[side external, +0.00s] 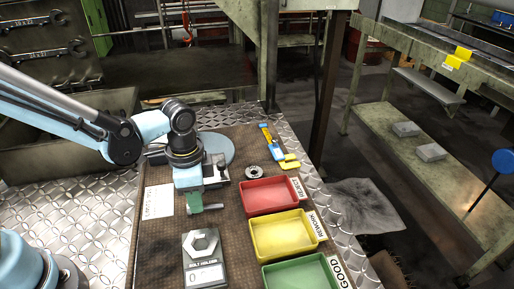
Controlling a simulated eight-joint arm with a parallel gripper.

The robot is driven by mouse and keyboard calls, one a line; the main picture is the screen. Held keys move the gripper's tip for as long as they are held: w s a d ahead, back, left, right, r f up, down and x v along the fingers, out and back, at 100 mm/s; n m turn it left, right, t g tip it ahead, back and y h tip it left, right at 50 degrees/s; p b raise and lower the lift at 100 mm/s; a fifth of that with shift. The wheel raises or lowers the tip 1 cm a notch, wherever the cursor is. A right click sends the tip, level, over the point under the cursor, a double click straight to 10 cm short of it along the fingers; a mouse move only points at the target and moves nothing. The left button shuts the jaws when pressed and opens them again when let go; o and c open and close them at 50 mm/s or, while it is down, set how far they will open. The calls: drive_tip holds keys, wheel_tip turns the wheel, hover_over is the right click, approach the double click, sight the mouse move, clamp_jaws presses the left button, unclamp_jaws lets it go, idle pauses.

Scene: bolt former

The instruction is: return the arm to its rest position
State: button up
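My arm reaches in from the left in the side external view, over the brown work mat (165,235). Its wrist points down near the back left of the mat. My gripper (193,202) is low over the mat, in front of a round grey-blue disc (218,146). A small green part shows at its lower end, and a grey metal piece is close to its right. The fingers are too small to make out, so I cannot tell whether they are open or shut, or whether they hold anything.
Red (268,195), yellow (284,234) and green (302,275) trays line the mat's right side.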

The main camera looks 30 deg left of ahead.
drive_tip(key=shift+f, duration=1.15)
clamp_jaws()
drive_tip(key=shift+r, duration=0.15)
idle(1.2)
drive_tip(key=shift+r, duration=1.65)
